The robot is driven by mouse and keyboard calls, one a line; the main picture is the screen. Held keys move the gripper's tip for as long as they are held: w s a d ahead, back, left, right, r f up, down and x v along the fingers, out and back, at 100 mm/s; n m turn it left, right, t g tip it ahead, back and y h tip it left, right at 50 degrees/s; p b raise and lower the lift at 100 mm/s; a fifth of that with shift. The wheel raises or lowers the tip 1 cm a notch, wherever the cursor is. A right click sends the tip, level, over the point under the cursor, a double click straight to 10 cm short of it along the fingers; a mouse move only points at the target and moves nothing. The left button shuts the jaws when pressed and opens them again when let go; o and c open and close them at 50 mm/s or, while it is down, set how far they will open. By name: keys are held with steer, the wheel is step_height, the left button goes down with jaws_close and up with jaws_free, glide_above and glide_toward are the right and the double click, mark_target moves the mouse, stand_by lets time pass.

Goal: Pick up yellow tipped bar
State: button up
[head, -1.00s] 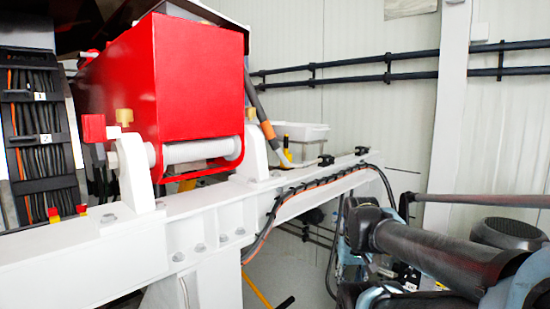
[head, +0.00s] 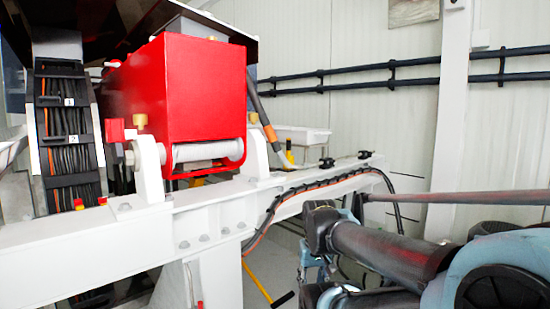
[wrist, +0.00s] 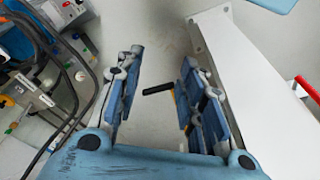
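A thin yellow bar (head: 257,282) with a black end (head: 283,299) shows low in the head view, under the white beam and beside its post. In the wrist view a black bar end (wrist: 158,89) with a bit of yellow (wrist: 173,94) shows in the gap between my fingers, farther off, partly hidden by the right finger. My gripper (wrist: 162,58) is open and empty, its blue fingers well apart. In the head view my arm is at the lower right, right of the bar; the fingertips are hard to make out there.
The white beam (head: 95,238) crosses the head view and runs along the right of the wrist view (wrist: 235,70), near the right finger. A red box (head: 205,95) sits above it. Cables (head: 330,183) run along the beam. Hoses and fittings (wrist: 45,85) crowd the wrist view's left.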

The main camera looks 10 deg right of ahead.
steer(key=shift+a, duration=0.15)
step_height(320, 180, up, 52)
steer(key=f+n+t+y, duration=0.1)
steer(key=n+y, duration=0.2)
steer(key=n, duration=0.4)
glide_above(290, 142)
steer(key=s+d, duration=0.4)
steer(key=shift+x, duration=8.4)
steer(key=shift+a+r, duration=0.1)
jaws_close()
